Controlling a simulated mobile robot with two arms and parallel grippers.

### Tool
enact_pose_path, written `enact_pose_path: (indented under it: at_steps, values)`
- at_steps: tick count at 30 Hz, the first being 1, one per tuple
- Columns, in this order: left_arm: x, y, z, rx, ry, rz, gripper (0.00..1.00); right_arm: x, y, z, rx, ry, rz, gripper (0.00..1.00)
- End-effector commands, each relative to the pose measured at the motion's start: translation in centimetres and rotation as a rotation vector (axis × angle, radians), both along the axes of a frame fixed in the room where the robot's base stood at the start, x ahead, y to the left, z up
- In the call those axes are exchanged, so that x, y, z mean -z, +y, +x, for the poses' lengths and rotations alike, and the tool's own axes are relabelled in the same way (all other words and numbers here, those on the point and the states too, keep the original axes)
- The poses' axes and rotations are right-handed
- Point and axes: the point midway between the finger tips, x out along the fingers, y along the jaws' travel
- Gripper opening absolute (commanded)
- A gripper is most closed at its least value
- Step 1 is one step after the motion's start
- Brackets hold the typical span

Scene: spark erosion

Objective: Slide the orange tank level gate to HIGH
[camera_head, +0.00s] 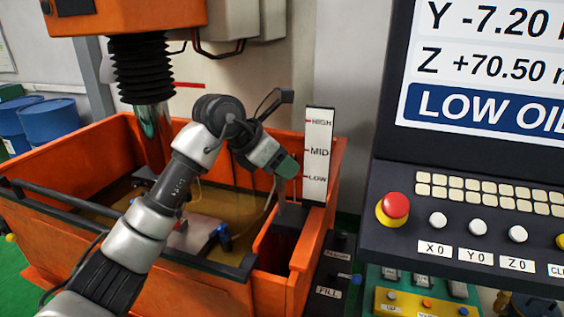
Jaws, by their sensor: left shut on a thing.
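The orange tank (75,158) holds brownish liquid. At its right corner stands a white level scale (317,165) marked HIGH, MID and LOW from top to bottom. The tank level gate (289,218) shows as a dark piece in the narrow orange compartment left of the scale. My left gripper (284,177) is just left of the scale, near the LOW mark in the picture. It is shut on the upper end of the gate, which its fingers mostly hide. My right gripper is not in view.
A control panel (455,215) with a red button (395,207) and a screen (490,75) stand at the right. A FILL lever panel (328,275) is beside the tank. A black bellows column (143,68) hangs over the tank. Blue drums (48,123) are at the far left.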

Motion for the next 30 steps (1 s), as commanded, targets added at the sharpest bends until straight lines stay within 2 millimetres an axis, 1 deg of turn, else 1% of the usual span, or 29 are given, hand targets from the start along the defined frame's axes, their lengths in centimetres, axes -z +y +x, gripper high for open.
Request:
enact_pose_path:
  at_steps: [2,5,8,12,16,18,21,29,30]
  values:
    - [-0.4,0.0,0.0,-0.001,-0.003,-0.001,0.0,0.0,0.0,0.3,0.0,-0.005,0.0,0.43]
    - [-1.7,0.1,0.1,-0.002,-0.007,-0.001,0.0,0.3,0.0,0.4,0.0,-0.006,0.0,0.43]
    - [-4.2,0.1,0.1,-0.002,-0.01,0.0,0.0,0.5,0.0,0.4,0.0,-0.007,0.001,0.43]
    - [-8.3,0.1,0.1,-0.004,-0.01,-0.001,0.0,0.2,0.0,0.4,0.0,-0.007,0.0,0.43]
    - [-11.0,0.1,0.1,-0.004,-0.007,-0.002,0.0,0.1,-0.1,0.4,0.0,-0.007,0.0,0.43]
    - [-11.8,0.1,0.1,-0.004,-0.005,-0.003,0.0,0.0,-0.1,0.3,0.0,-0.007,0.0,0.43]
    - [-12.2,0.1,0.0,-0.003,-0.003,-0.003,0.0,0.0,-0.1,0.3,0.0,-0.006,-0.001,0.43]
    - [-12.2,0.1,0.0,-0.002,-0.002,-0.003,0.0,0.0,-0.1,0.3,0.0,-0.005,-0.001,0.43]
    - [-12.2,0.1,0.0,-0.002,-0.002,-0.003,0.42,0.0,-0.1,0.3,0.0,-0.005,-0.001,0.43]
